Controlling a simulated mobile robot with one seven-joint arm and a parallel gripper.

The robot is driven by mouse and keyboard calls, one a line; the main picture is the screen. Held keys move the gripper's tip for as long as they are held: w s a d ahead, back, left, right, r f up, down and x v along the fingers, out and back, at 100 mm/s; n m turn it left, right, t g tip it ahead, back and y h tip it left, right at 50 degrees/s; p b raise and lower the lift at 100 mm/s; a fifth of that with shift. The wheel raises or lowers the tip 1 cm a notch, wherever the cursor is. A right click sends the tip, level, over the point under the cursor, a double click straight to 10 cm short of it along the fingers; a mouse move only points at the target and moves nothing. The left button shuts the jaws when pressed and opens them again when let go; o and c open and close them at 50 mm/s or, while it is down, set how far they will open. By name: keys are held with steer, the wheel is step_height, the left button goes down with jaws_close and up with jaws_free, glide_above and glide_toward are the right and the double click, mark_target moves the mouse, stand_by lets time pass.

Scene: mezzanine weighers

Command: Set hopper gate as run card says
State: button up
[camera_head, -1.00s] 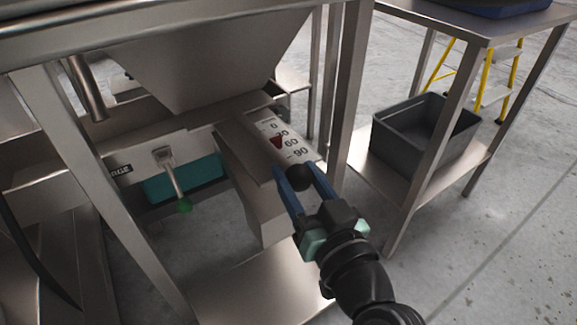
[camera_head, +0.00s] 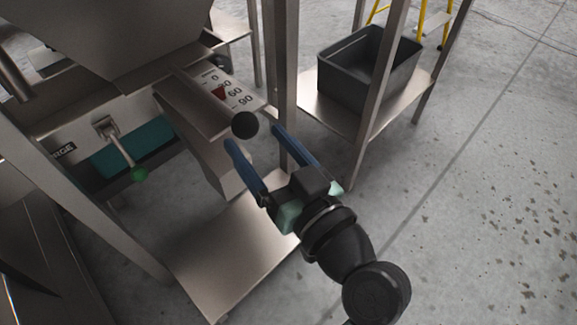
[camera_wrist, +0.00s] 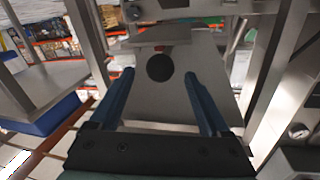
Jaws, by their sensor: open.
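The hopper gate has a round black knob (camera_head: 245,124) at the front of its steel housing. It also shows in the wrist view (camera_wrist: 160,67). A white scale plate (camera_head: 232,88) on top reads 0 to 90. A red pointer (camera_head: 219,93) sits beside the scale close to the 60 mark, partly over the 30. My gripper (camera_head: 254,138) is open and empty, its blue fingers just short of the knob. In the wrist view my gripper (camera_wrist: 159,76) has the knob centred beyond its fingertips, apparently clear of both. I cannot make out a run card.
The steel hopper (camera_head: 110,35) hangs above. A lever with a green knob (camera_head: 139,174) is at left. Frame legs stand close to my gripper, including one upright (camera_head: 280,80). A dark grey bin (camera_head: 345,85) sits on a shelf at right. The floor at right is open.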

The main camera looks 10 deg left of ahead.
steer(key=p+v, duration=0.1)
steer(key=v, duration=0.7)
steer(key=shift+p, duration=0.3)
steer(key=shift+s, duration=0.1)
